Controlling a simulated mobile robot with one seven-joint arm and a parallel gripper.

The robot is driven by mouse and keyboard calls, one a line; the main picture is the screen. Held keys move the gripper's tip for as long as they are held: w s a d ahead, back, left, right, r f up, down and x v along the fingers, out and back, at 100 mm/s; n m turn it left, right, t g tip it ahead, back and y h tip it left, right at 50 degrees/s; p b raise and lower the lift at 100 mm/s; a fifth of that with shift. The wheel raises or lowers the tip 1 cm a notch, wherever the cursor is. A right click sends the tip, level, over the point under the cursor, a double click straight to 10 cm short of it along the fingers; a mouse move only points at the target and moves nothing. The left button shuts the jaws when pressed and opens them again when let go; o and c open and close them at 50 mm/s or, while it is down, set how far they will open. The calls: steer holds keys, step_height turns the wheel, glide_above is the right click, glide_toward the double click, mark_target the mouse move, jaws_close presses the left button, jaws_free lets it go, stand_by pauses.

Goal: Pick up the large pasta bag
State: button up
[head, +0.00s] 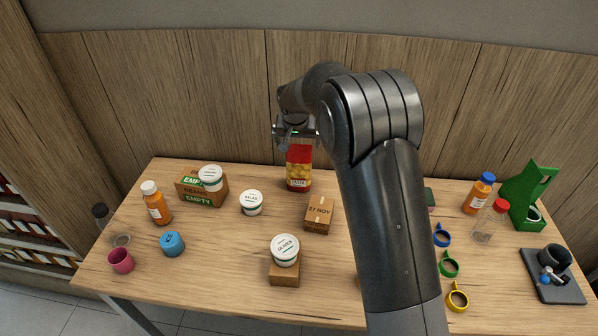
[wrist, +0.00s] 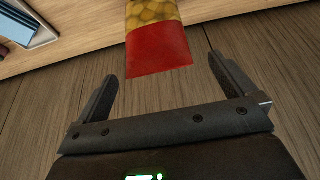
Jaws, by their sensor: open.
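The large pasta bag (head: 299,170) stands upright near the back edge of the table in the head view. It has a red top and a clear lower part with yellow pasta. In the wrist view the bag (wrist: 157,45) shows from its red end, which lies just ahead of the fingertips and roughly midway between them. My gripper (head: 296,137) is above the bag in the head view. In the wrist view my gripper (wrist: 162,72) is open with nothing between its fingers. The head view does not clearly show the fingertips.
A cardboard box (head: 319,214) marked 27 NOV stands in front of the bag on the right. A white-lidded tub (head: 252,203) stands to its left. A wooden wall (head: 225,100) rises behind the table. My arm hides part of the table's right half.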

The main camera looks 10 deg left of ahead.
mark_target(299, 148)
steer(key=x, duration=0.5)
steer(key=shift+s+d+f, duration=0.15)
steer(key=shift+c, duration=0.2)
steer(key=c, duration=1.4)
